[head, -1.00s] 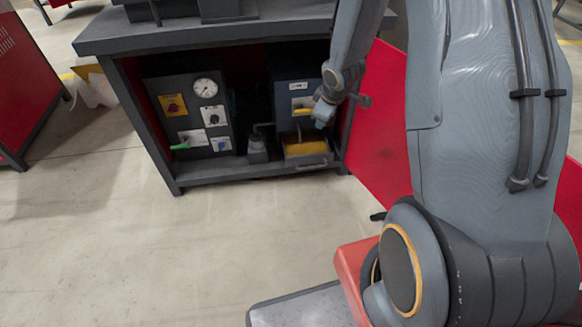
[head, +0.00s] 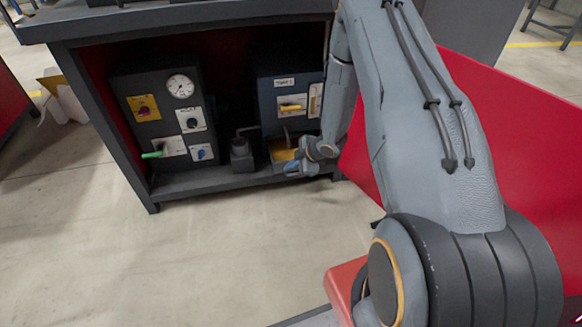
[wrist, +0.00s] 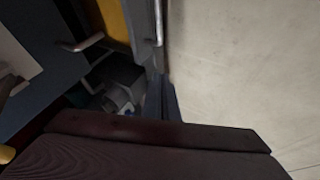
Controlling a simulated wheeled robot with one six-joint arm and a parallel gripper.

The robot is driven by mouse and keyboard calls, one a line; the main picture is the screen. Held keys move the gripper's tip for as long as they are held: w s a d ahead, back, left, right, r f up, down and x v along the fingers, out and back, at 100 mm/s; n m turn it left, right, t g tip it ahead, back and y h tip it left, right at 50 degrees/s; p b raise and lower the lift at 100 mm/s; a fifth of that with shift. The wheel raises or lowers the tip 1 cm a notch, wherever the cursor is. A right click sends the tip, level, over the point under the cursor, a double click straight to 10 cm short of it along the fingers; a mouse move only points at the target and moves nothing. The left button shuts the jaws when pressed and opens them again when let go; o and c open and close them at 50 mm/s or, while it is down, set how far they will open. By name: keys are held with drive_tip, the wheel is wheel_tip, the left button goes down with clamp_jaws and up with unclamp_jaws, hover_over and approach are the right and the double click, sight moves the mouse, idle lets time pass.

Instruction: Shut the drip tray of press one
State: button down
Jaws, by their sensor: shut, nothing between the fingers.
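The drip tray (head: 282,153) is the yellow-floored tray at the foot of the dark blue press unit (head: 283,87), whose label is too small to read for sure. My gripper (head: 300,169) is shut and empty at the tray's front right, covering its front and handle in the head view. Whether they touch cannot be told. In the wrist view the tray's yellow inside (wrist: 115,18) and its metal front bar (wrist: 158,22) show at the top; the tray appears to stick out.
A control box (head: 165,115) with a gauge, knobs and a green-handled lever stands left of the press unit. A small dark grey fitting (head: 242,153) stands between them. The bench shelf (head: 215,180) carries them. A red panel (head: 480,130) stands right; the floor in front is clear.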

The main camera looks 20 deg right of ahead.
sight(275, 169)
drive_tip(key=shift+w+a+f+b, duration=0.3)
drive_tip(key=shift+w+f+b, duration=0.5)
drive_tip(key=shift+w, duration=0.45)
drive_tip(key=shift+w+a+f+b, duration=0.25)
drive_tip(key=shift+w+f+b, duration=0.3)
drive_tip(key=shift+w+f, duration=0.6)
drive_tip(key=shift+w+a+f+b, duration=0.3)
drive_tip(key=shift+w+f+b, duration=0.45)
drive_tip(key=shift+w, duration=0.6)
